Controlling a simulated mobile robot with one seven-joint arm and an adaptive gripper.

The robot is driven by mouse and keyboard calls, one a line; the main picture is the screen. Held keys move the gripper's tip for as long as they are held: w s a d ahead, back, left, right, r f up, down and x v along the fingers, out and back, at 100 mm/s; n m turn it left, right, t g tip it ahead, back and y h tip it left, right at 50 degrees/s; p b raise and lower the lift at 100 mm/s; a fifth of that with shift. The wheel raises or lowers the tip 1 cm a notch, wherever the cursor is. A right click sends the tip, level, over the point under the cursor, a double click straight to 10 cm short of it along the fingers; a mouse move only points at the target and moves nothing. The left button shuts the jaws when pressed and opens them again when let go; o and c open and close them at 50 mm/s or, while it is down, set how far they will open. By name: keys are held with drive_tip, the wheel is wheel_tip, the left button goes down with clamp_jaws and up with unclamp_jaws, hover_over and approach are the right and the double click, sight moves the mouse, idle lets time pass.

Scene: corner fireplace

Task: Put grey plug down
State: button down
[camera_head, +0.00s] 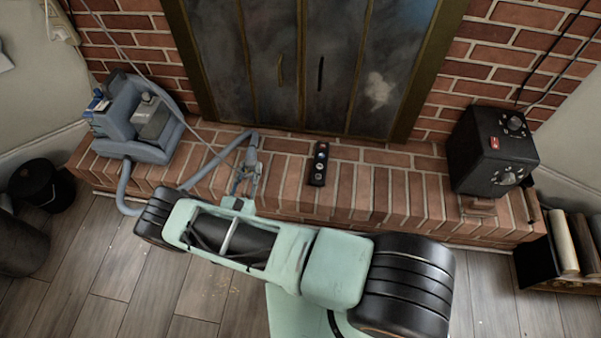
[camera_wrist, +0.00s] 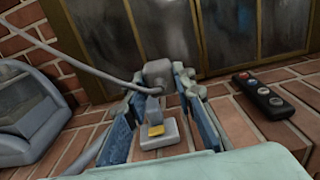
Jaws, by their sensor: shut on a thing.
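The grey plug (camera_wrist: 157,74) shows in the wrist view between the tips of my gripper (camera_wrist: 162,84), which is shut on it. A grey cord runs from the plug to the upper left. Below the plug, between the fingers, is a pale grey block with a yellow strip (camera_wrist: 157,129); I cannot tell whether it is part of the plug. In the head view my gripper (camera_head: 245,176) is over the brick hearth (camera_head: 285,190), in front of the fireplace doors. The plug is hard to make out there, and its height above the bricks cannot be told.
A black strip with several round knobs (camera_head: 319,164) lies on the hearth right of my gripper. A blue-grey machine (camera_head: 140,120) with a hose stands at the left. A black box with dials (camera_head: 490,150) stands at the right. Bare brick lies between strip and box.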

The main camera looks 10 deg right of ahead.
drive_tip(key=f, duration=0.2)
drive_tip(key=b, duration=0.5)
hover_over(289, 181)
drive_tip(key=f, duration=0.9)
drive_tip(key=shift+s+a+f, duration=0.15)
drive_tip(key=shift+a+f, duration=0.1)
drive_tip(key=shift+d+f, duration=0.2)
drive_tip(key=shift+f, duration=0.05)
drive_tip(key=shift+d+f+b, duration=0.1)
drive_tip(key=shift+f+b, duration=0.7)
drive_tip(key=shift+f, duration=0.8)
drive_tip(key=shift+f, duration=0.1)
drive_tip(key=c, duration=1.6)
unclamp_jaws()
